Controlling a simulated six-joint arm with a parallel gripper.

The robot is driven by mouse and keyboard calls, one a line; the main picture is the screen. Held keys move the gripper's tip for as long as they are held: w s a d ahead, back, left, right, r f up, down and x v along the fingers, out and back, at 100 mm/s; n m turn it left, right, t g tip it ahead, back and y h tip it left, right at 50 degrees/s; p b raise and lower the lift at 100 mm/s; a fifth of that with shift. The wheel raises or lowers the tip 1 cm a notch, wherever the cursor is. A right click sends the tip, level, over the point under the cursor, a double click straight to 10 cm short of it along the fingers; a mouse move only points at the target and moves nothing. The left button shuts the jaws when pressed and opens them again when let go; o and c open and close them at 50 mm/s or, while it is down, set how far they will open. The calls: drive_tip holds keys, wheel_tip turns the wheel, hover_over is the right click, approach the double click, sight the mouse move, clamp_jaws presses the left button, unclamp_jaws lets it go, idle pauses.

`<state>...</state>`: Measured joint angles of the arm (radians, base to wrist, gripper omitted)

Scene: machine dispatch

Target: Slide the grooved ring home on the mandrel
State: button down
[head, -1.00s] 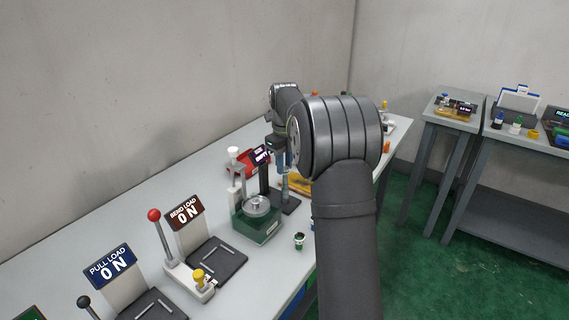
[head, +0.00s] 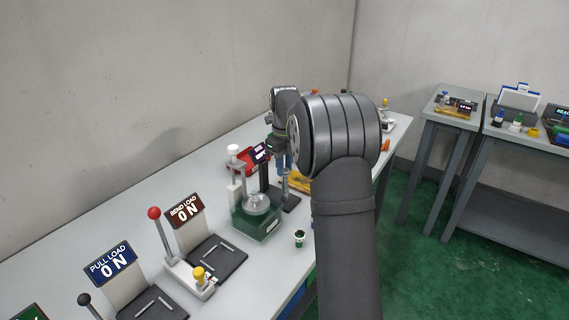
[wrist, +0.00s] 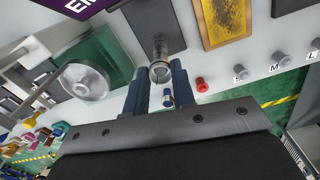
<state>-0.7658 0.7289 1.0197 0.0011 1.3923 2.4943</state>
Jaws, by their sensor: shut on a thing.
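My gripper (wrist: 160,82) has two blue fingers shut on the grooved ring (wrist: 160,74), a small metallic ring between the fingertips in the wrist view. The mandrel (wrist: 159,45) is a grey upright post on a dark base plate (wrist: 148,18). The ring overlaps the mandrel's upper end in the wrist view; I cannot tell whether it is around the post or just above it. In the head view my gripper (head: 284,158) is over the mandrel (head: 285,188) and its base plate (head: 291,203). The ring is too small to make out there.
A green-based device with a clear round dish (head: 257,205) stands close to the left of the mandrel. A yellow-framed tray (wrist: 226,22) lies beside the base plate. A red part (wrist: 202,85) and grey knobs (wrist: 241,72) stand nearby. A small dark cup (head: 299,238) is near the front edge.

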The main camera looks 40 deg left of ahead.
drive_tip(key=shift+f, duration=1.3)
drive_tip(key=c, duration=0.6)
unclamp_jaws()
drive_tip(key=shift+c, duration=0.2)
drive_tip(key=shift+r, duration=0.1)
drive_tip(key=shift+r, duration=2.4)
drive_tip(key=shift+f, duration=0.1)
